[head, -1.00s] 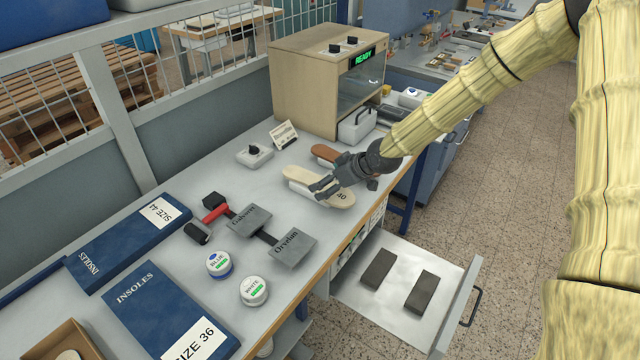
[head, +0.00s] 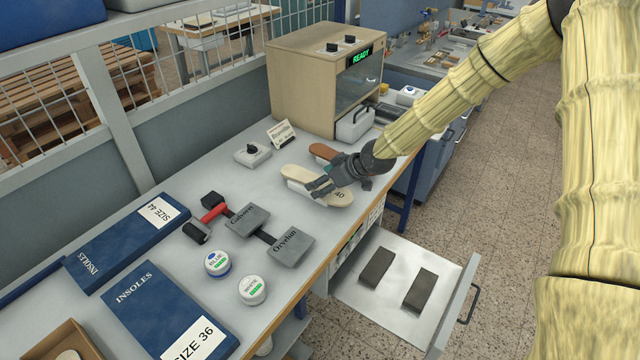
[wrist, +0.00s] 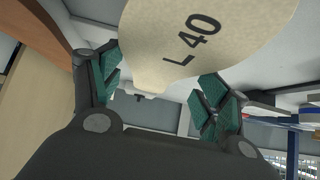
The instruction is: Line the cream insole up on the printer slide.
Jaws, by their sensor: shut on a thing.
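The cream insole (head: 341,197), marked 40, is held nearly level near the bench's right edge. My gripper (head: 322,187) is shut on it, with its fingers across the insole's middle in the head view. In the wrist view the green finger pads of my gripper (wrist: 158,68) lie at both edges of the cream insole (wrist: 165,45), which reads L 40. A pale block shows below the insole's left part; I cannot tell whether the two touch. A wooden machine (head: 310,85) with a READY display stands behind, with a pale handled part (head: 354,124) at its front.
A brown insole (head: 322,151) lies just behind my gripper. A small grey knobbed device (head: 251,154) and a sign card (head: 281,134) stand to the left. Two engraved plates (head: 291,247), ink jars (head: 252,290) and blue insole boxes (head: 170,310) fill the front. An open drawer (head: 375,315) juts out right.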

